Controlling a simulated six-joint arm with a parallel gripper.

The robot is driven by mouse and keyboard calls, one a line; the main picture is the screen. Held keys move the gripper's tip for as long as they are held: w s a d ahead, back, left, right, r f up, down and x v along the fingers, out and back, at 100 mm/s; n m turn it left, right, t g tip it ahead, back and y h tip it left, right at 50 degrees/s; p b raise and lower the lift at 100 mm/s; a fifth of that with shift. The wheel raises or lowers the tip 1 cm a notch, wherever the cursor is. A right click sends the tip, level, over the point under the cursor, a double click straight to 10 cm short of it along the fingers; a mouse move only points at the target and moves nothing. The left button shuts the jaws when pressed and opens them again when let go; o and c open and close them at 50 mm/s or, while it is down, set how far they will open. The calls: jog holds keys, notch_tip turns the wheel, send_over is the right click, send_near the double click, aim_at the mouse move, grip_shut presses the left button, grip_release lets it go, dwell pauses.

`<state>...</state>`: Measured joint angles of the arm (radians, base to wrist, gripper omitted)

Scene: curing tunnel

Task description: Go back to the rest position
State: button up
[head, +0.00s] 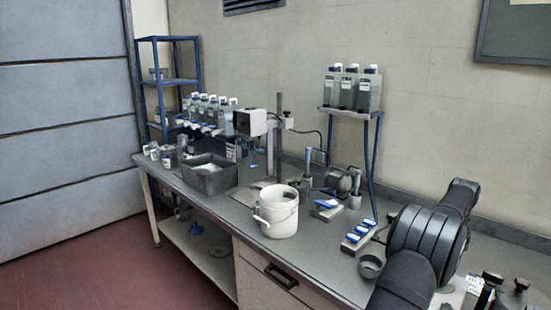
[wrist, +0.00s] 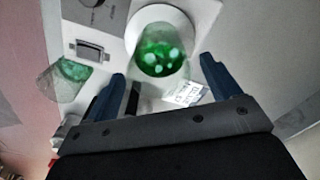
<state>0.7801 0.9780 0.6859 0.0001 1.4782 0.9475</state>
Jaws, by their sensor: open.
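My gripper (wrist: 162,70) shows in the wrist view with its two dark blue fingers spread apart, so it is open. A clear vessel with green contents (wrist: 158,48) and pale round spots is seen beyond and between the fingertips. It stands over a white round plate (wrist: 178,12) on a pale device. I cannot tell how far the fingers are from the vessel, but no grip on it shows. In the head view my arm fills the lower right, and the gripper is out of sight.
A white bucket (head: 279,213) stands at the bench's front edge, with a dark grey bin (head: 209,180) behind it to the left. Blue-capped items (head: 358,237) and a small bowl (head: 371,266) lie close to my arm. A bottle shelf (head: 350,110) rises at the back. Another green vessel (wrist: 64,78) is at left in the wrist view.

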notch_tip(320, 180, down, 6)
jog(key=shift+r, duration=0.25)
notch_tip(320, 180, up, 10)
jog(key=s+a+f, duration=0.3)
jog(key=s+a, duration=0.8)
jog(key=a, duration=0.4)
jog(key=shift+w+a+f, duration=1.2)
jog(key=shift+a+f, duration=0.15)
jog(key=shift+f, duration=0.15)
jog(key=o, duration=0.4)
notch_tip(320, 180, up, 12)
jog(key=w+m+t+h, duration=0.1)
jog(key=w+m+h, duration=0.1)
jog(key=m+h, duration=0.35)
jog(key=d+f+m+y, duration=0.1)
jog(key=d+f, duration=0.3)
jog(key=f, duration=0.5)
jog(key=shift+w+m, duration=0.25)
jog(key=shift+m, duration=0.3)
